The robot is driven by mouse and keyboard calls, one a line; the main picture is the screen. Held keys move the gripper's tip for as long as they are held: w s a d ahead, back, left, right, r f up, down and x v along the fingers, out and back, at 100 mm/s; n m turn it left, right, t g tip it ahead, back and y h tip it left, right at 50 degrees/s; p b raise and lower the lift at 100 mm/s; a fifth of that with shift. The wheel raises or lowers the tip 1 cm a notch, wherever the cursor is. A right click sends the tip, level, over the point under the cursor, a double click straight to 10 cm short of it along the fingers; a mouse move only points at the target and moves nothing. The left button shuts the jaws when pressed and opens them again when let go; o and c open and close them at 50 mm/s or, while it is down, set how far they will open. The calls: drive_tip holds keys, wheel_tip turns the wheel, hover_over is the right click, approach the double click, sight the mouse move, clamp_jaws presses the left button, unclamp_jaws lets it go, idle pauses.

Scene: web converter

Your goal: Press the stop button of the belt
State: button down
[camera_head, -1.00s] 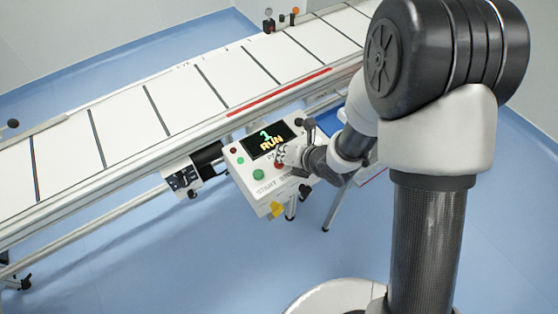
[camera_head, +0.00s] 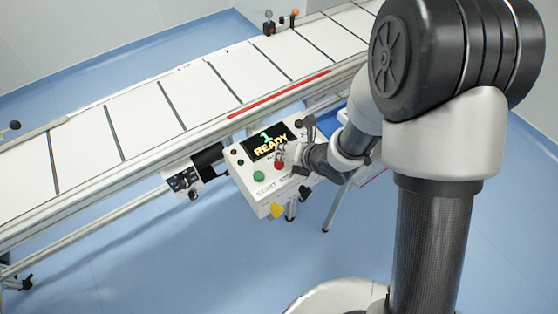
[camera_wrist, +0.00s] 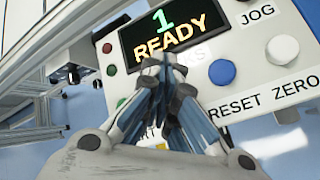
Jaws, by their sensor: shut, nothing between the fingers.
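The control box (camera_head: 247,193) hangs at the near side of the belt (camera_head: 140,120). Its display (camera_head: 270,141) reads "1 READY", also legible in the wrist view (camera_wrist: 175,30). The red stop button (camera_head: 279,165) shows on the panel, right of the green start button (camera_head: 258,175). My gripper (camera_head: 296,158) is shut and empty, its fingertips close to the red button on its right side. In the wrist view my shut fingers (camera_wrist: 163,75) reach over the panel below the display and hide the stop button. Whether the fingertips touch the panel cannot be told.
A blue button (camera_wrist: 222,72) and a white button (camera_wrist: 285,48) sit on the panel beside my fingers in the wrist view. A yellow part (camera_head: 277,210) is at the box's lower edge. Blue floor (camera_head: 180,260) in front is clear.

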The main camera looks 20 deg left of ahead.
drive_tip(key=shift+r+p, duration=1.55)
drive_tip(key=shift+r, duration=1)
drive_tip(key=shift+w+d, duration=0.1)
drive_tip(key=d+r+m+t+h, duration=0.3)
drive_tip(key=d+r+m+h, duration=0.4)
drive_tip(key=d+r+m, duration=1)
drive_tip(key=s+d+r+m+g, duration=0.1)
drive_tip(key=s+d+m, duration=0.3)
drive_tip(key=s+m, duration=0.6)
drive_tip(key=s+d+r+m+g, duration=0.2)
drive_tip(key=s+d+m, duration=0.3)
drive_tip(key=s+m, duration=0.5)
drive_tip(key=shift+s+r+m+h, duration=0.3)
drive_tip(key=shift+s+r+m, duration=0.15)
drive_tip(key=shift+r, duration=0.35)
